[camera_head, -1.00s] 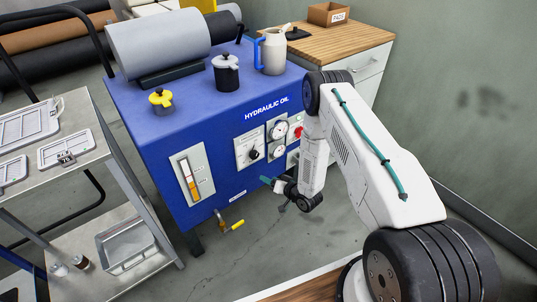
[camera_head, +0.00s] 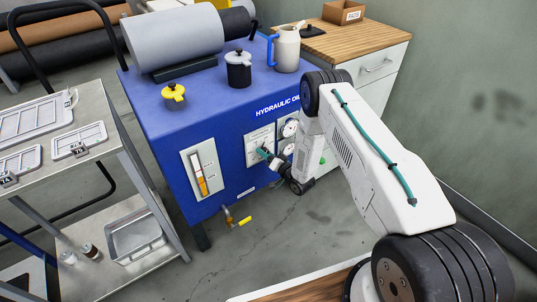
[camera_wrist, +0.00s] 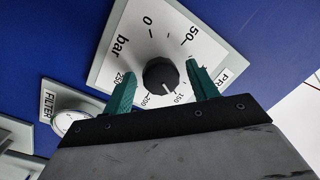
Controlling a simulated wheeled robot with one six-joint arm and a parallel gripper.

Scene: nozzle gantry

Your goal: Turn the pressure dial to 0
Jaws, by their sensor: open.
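The pressure dial is a black round knob (camera_wrist: 161,74) on a white plate (camera_wrist: 128,44) marked "bar", with numbers from 0 to 250. A pale mark on the knob points down in the wrist view, near 150 to 200, away from the 0. My gripper (camera_wrist: 162,70) has green fingers, open, one on each side of the knob, with gaps showing between them and it. I cannot tell how deep the fingertips reach. In the head view my gripper (camera_head: 268,156) is in front of the dial's plate (camera_head: 259,137) on the blue hydraulic unit and hides the knob.
A filter gauge (camera_wrist: 67,121) sits beside the dial plate. A level gauge (camera_head: 199,172) is left of it, and a valve with a yellow handle (camera_head: 240,223) is low on the unit. A metal cart (camera_head: 115,150) stands at the left.

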